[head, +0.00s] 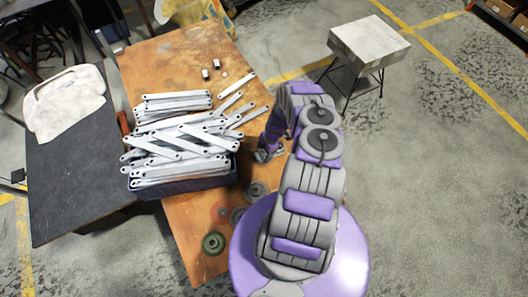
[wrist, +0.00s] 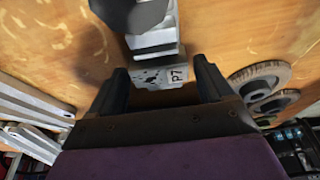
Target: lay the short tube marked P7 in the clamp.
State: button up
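In the wrist view, a light grey piece marked P7 (wrist: 160,77) shows between the fingertips of my gripper (wrist: 160,68). It has dark specks on its face and stands against a stepped grey part (wrist: 154,46) with a dark, many-sided top. I cannot tell whether that part is the clamp or where the piece ends. The two dark fingers are spread apart, with bare wood showing between them; no firm contact shows. In the head view, my gripper (head: 265,153) is low over the wooden table (head: 185,52), right of the bracket pile, and my arm hides most of this spot.
A dark crate (head: 190,186) heaped with pale brackets (head: 180,140) stands left of my gripper. Two small cylinders (head: 211,69) stand farther back. A dark bench (head: 75,175) adjoins at left. The table's far end is mostly clear.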

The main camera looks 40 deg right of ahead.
jog(key=shift+o, duration=0.9)
jog(key=p+v, duration=0.6)
jog(key=v, duration=1.1)
jog(key=shift+d, duration=0.15)
